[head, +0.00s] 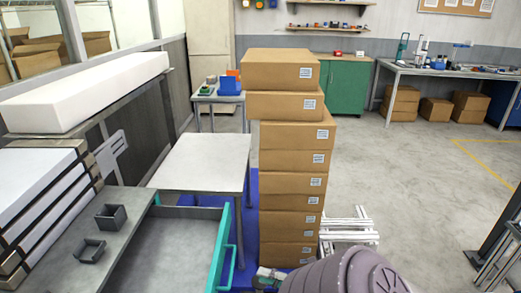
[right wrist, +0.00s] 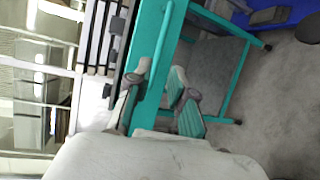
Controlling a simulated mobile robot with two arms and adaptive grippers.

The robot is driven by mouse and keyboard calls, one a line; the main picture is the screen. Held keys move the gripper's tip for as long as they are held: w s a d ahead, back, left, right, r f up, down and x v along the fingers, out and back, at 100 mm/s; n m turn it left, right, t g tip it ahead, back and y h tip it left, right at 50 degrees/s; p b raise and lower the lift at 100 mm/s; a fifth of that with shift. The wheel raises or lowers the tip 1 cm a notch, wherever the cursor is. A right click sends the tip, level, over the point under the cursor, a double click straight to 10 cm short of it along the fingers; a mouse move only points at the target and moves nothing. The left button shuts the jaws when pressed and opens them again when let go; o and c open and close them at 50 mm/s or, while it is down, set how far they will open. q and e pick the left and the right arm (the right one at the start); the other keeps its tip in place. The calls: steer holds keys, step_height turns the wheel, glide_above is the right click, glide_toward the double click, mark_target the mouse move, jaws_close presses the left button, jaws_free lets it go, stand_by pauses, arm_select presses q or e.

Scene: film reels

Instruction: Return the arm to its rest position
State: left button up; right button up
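My right arm comes in at the bottom centre of the head view. Its right gripper (head: 270,279) shows only in part at the lower edge, in front of the foot of the box stack. In the right wrist view the right gripper (right wrist: 160,85) has its two fingers apart, with nothing seen between them but the teal cart frame (right wrist: 160,50) behind. Whether the fingers touch the frame I cannot tell. The teal-edged cart (head: 221,250) also shows in the head view, left of the gripper. My left gripper is in neither view.
A tall stack of cardboard boxes (head: 290,160) stands close ahead of my right arm. A white table (head: 203,160) is left of it. Two small dark bins (head: 110,216) (head: 89,250) sit on the grey bench. White slatted racks (head: 347,232) lie right of the stack; open floor (head: 430,200) lies beyond.

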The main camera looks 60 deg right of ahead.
stand_by(0.5)
steer(key=s+a+f+m+g+h, duration=0.15)
steer(key=f+m, duration=0.25)
steer(key=f, duration=0.4)
steer(key=s+a+f+m+g, duration=0.2)
steer(key=a+f+m+g, duration=0.1)
steer(key=f, duration=0.6)
steer(key=s+a+f+m+g+h, duration=0.1)
steer(key=a+f+m+g, duration=0.2)
steer(key=f, duration=0.5)
steer(key=s+a+f+m+g+y, duration=0.1)
steer(key=s+a+f+m+g, duration=0.2)
steer(key=s+a+f, duration=0.3)
steer(key=s+a+f+m+g+y, duration=0.1)
steer(key=s+a+f+m+g, duration=0.2)
steer(key=s+a+f, duration=0.3)
steer(key=a+f+g, duration=0.1)
steer(key=a+f, duration=0.3)
steer(key=a, duration=0.1)
steer(key=shift+s+a+f, duration=0.15)
steer(key=shift+a+f, duration=0.05)
steer(key=shift+a, duration=0.1)
steer(key=shift+s+g+y, duration=0.15)
steer(key=shift+g+y, duration=0.1)
